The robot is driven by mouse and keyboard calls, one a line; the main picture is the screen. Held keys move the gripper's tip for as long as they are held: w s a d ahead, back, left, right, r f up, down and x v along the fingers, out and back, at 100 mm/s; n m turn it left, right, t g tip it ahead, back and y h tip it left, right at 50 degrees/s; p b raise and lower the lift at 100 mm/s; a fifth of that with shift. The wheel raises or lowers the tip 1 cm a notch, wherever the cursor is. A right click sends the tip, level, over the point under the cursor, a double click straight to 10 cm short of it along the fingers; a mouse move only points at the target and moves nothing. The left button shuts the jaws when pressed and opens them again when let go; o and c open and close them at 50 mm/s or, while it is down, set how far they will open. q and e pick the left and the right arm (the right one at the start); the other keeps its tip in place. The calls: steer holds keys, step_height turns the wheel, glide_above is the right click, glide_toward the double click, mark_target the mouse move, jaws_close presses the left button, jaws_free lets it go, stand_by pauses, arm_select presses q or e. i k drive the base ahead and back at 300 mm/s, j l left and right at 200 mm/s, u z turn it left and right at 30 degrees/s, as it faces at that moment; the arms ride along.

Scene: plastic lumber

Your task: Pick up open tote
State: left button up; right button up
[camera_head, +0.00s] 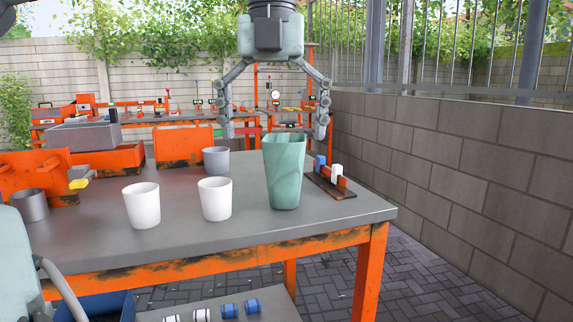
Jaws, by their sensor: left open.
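A grey open-topped tote (90,137) sits on an orange box at the left back of the table. A blue open bin (108,304) is partly visible on the lower level at the bottom left. I cannot tell which one is the open tote. My left gripper (275,131) hangs fingers down from the top of the view, open wide and empty. In the picture its fingers are to either side of the rim of a tall green cup (285,172); I cannot tell the depth between them. My right gripper is not in view.
The grey table (265,233) also holds two white cups (142,205), two grey cups (216,160), orange boxes (184,146) and a small rack with blue and white pieces (330,180). A block wall (450,165) stands at the right.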

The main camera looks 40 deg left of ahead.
mark_target(284, 154)
steer(key=i+j, duration=0.65)
steer(key=j, duration=0.15)
